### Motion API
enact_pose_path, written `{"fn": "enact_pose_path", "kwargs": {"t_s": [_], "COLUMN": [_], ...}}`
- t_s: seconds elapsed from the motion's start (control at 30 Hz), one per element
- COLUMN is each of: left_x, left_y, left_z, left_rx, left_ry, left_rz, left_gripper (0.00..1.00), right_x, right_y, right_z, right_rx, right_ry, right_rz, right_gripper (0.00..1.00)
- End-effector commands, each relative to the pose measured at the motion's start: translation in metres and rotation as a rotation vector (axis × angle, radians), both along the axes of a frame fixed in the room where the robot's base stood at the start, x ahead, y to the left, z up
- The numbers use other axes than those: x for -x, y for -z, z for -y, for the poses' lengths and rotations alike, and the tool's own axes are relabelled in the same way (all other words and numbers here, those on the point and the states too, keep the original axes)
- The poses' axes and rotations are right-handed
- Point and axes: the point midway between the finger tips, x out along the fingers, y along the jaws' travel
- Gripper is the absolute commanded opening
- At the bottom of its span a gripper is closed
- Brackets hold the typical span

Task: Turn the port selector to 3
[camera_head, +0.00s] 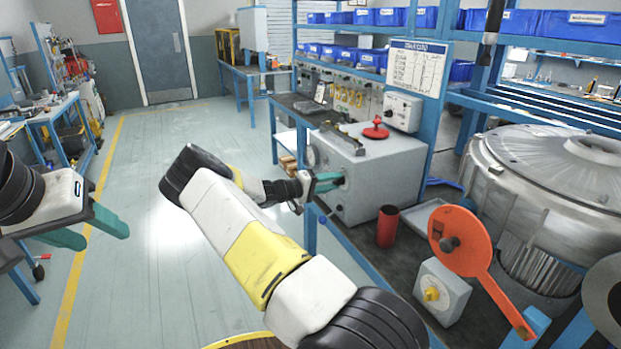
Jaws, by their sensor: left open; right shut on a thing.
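A grey box (383,165) stands on the bench, with a red handwheel (376,131) on top and a round dial (312,155) on its left face. My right gripper (340,179) is at this left face, its teal fingers shut on what appears to be the port selector knob. The fingers hide most of the knob, and no port number or pointer can be read. My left gripper (88,231) is open and empty over the floor at the far left, well away from the box.
A red cup (387,226), an orange disc with a lever (462,243) and a small grey box with a yellow knob (440,291) stand on the bench to the right. A large metal blower housing (545,200) fills the right side.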

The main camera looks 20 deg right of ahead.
Motion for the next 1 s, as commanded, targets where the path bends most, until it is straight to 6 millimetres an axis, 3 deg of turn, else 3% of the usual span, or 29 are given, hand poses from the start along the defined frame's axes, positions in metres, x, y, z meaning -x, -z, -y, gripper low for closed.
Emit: {"fn": "enact_pose_path", "kwargs": {"t_s": [0.2, 0.23, 0.33, 0.67, 1.0], "left_x": [0.0, 0.0, 0.0, 0.0, 0.0], "left_y": [0.0, 0.0, 0.0, 0.0, 0.0], "left_z": [0.0, 0.0, 0.0, 0.0, 0.0], "left_rx": [0.0, 0.0, 0.0, 0.0, 0.0], "left_ry": [0.0, 0.0, 0.0, 0.0, 0.0], "left_rz": [0.0, 0.0, 0.0, 0.0, 0.0], "left_gripper": [0.5, 0.5, 0.5, 0.5, 0.5], "right_x": [-0.001, -0.001, 0.0, 0.0, 0.003], "right_y": [-0.002, -0.002, -0.001, -0.001, -0.005], "right_z": [0.0, 0.0, 0.0, -0.002, -0.054], "right_rx": [0.001, 0.001, 0.001, 0.0, 0.001], "right_ry": [-0.001, -0.001, 0.0, 0.0, -0.003], "right_rz": [0.003, 0.003, 0.002, 0.0, 0.001], "right_gripper": [0.0, 0.38, 0.54, 0.54, 0.54]}}
